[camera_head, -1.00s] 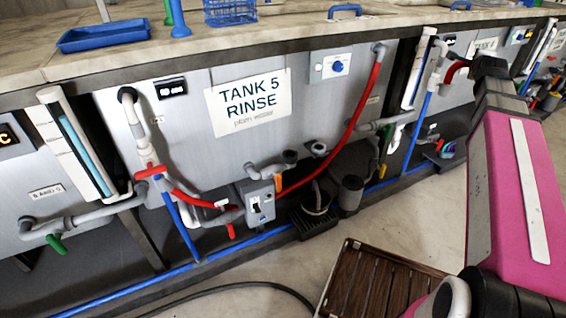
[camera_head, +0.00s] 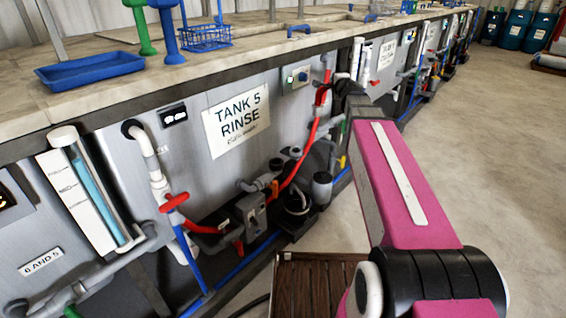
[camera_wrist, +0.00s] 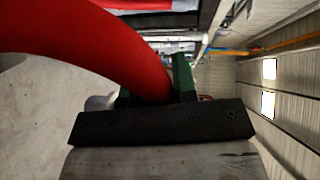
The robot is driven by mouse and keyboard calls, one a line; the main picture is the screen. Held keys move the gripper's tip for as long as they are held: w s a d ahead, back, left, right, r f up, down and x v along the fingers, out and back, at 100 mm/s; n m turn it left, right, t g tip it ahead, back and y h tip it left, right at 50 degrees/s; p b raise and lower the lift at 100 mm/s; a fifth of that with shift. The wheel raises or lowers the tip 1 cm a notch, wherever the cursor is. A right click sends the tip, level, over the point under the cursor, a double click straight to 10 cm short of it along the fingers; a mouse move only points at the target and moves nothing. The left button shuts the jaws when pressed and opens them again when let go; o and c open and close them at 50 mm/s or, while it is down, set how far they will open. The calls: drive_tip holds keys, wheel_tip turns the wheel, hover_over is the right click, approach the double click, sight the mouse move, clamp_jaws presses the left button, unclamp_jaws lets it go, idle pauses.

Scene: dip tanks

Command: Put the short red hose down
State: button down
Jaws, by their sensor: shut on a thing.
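The short red hose (camera_wrist: 95,50) fills the upper left of the wrist view as a thick curve. Its near end runs down between the green fingers of my gripper (camera_wrist: 158,86), which is shut on it. The hose's far end is out of the wrist view. In the head view a small red piece of this hose (camera_head: 321,96) shows at the end of my arm, in front of the tank wall and overlapping a longer red hose. My gripper itself is mostly hidden behind my arm there.
The longer red hose (camera_head: 304,155) runs down the front of tank 5, marked by a sign (camera_head: 237,121). A grey switch box (camera_head: 251,210) and dark bucket (camera_head: 297,203) stand low. A brown slatted mat (camera_head: 310,285) lies on the floor. Open floor is at right.

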drive_tip(key=s+a+f+n+g+y, duration=0.2)
drive_tip(key=a+f+n+y, duration=0.15)
drive_tip(key=a+f, duration=0.35)
drive_tip(key=s+a+f+n+g+y, duration=0.1)
drive_tip(key=a+f+n+y, duration=0.25)
drive_tip(key=f, duration=0.55)
drive_tip(key=w+a+f+y, duration=0.1)
drive_tip(key=w+a+f, duration=0.6)
drive_tip(key=a+f, duration=0.3)
drive_tip(key=shift+f+m, duration=0.4)
drive_tip(key=shift+f, duration=0.5)
drive_tip(key=c, duration=0.9)
unclamp_jaws()
